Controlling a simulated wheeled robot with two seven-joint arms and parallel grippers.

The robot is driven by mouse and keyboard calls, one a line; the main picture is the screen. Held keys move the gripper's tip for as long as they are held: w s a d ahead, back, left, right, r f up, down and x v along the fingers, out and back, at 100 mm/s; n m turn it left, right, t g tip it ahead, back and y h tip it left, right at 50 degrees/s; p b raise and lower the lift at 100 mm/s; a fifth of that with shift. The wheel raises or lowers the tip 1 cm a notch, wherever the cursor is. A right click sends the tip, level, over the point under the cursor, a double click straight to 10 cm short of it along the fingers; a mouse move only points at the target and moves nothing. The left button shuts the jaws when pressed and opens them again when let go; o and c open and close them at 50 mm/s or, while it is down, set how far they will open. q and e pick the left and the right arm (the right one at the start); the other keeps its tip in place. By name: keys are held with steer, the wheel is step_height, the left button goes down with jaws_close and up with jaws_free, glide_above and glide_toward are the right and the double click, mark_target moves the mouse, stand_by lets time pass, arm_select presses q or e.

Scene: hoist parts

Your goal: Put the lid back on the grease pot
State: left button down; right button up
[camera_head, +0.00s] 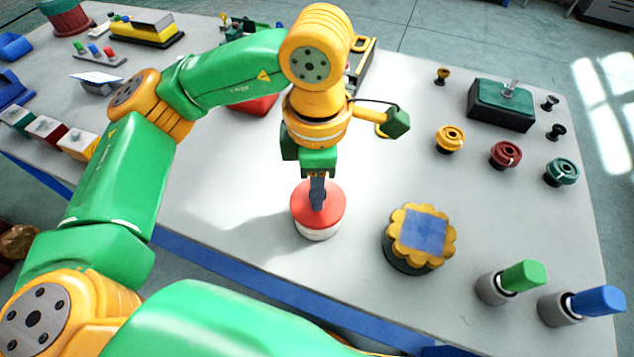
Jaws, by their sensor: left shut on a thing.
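The grease pot (317,234) is a low white round pot on the grey table, in the middle of the head view. Its red lid (330,208) is directly over it and looks level. The lid covers the pot's mouth, and I cannot tell whether it is fully seated. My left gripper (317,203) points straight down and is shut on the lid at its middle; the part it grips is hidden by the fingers. My right gripper is out of view.
Right of the pot stands a yellow scalloped piece with a blue top (422,235). Farther right are a green-handled piece (522,277) and a blue-handled piece (597,301) in grey holders. Coloured spools (505,154) and a dark green box (502,104) stand behind. The table just around the pot is clear.

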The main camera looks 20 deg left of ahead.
arm_select(q)
steer(key=c, duration=0.5)
jaws_free()
steer(key=shift+o, duration=0.2)
steer(key=o, duration=0.4)
steer(key=shift+r+p, duration=2.7)
steer(key=shift+r, duration=0.9)
steer(key=shift+f, duration=0.1)
jaws_close()
